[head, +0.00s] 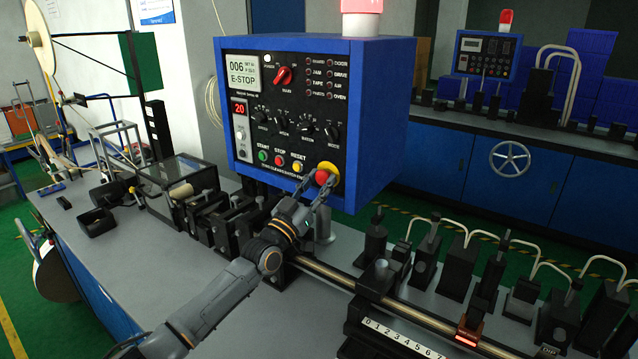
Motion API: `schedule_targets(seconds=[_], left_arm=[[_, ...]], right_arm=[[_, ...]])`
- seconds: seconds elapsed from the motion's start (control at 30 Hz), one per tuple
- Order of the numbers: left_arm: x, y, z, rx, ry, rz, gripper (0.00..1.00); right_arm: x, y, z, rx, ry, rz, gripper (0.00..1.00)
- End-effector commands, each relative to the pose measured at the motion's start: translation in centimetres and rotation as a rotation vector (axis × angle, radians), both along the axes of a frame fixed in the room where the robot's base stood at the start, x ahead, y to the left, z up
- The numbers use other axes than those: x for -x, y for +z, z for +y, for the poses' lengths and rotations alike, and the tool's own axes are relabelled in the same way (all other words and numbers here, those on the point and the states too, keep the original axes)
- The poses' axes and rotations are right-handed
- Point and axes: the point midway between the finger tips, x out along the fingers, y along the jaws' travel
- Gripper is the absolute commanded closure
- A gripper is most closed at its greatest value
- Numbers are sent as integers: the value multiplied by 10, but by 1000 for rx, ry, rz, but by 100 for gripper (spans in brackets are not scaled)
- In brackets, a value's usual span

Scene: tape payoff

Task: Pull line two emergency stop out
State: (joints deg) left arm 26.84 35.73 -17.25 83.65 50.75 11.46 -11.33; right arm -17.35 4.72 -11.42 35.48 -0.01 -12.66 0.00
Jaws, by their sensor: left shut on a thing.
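The blue control box (375,118) stands over the bench, and its small screen (244,73) reads "006" and "E-STOP". The emergency stop (323,177) is a red mushroom button on a yellow collar at the lower right of the black panel. My left gripper (318,184) is at the button with its fingers on either side of the red head, shut on it. The fingers hide part of the button, and I cannot tell how far out it sits. My right gripper is not in view.
Green, red and yellow push buttons (298,166) sit just left of the emergency stop. Black knobs (306,129) and a red rotary switch (283,75) are above. Black fixtures (428,250) and a long rail (405,305) line the bench at right. A clear-covered box (183,181) stands left.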

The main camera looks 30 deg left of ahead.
Motion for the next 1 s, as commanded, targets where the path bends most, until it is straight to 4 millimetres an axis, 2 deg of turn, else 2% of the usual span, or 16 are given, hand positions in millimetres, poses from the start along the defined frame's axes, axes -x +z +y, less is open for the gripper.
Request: schedule_targets(seconds=[0.23, 0.47, 0.5, 0.6, 1.0], left_arm=[[12, 0, 2, 1, 0, 1, 100], [12, 0, 2, 0, 0, 1, 100], [12, 0, 2, 0, 0, 0, 57], [12, 0, 2, 0, 0, 0, 40], [16, -3, 3, 0, 0, 2, 40]], right_arm=[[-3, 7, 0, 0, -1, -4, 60], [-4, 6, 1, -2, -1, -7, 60], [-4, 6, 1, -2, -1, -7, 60], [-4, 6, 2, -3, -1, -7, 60], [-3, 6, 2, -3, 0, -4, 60]])
